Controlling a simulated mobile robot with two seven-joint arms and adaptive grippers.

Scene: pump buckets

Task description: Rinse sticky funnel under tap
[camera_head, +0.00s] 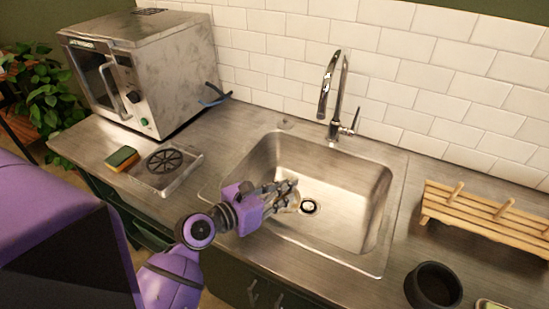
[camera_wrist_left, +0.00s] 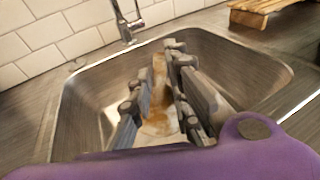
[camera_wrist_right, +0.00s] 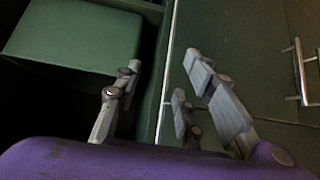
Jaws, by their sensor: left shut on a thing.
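My left gripper (camera_head: 282,197) is shut on the funnel and holds it inside the sink, left of the drain. In the left wrist view the funnel (camera_wrist_left: 158,118) shows between the fingers as a pale piece with brown sticky stains; the fingers hide much of it. In the head view only a small pale part shows by the fingertips. The chrome tap (camera_head: 335,95) stands behind the sink (camera_head: 350,215), and no water shows from its spout. My right gripper (camera_wrist_right: 165,90) is open and empty in front of the dark green cabinets.
A steel machine (camera_head: 145,75) stands at the back left. A sponge (camera_head: 122,158) and a drip tray (camera_head: 172,172) lie in front of it. A wooden rack (camera_head: 480,215) and a dark round pot (camera_head: 433,286) stand right of the sink. The basin's right part is clear.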

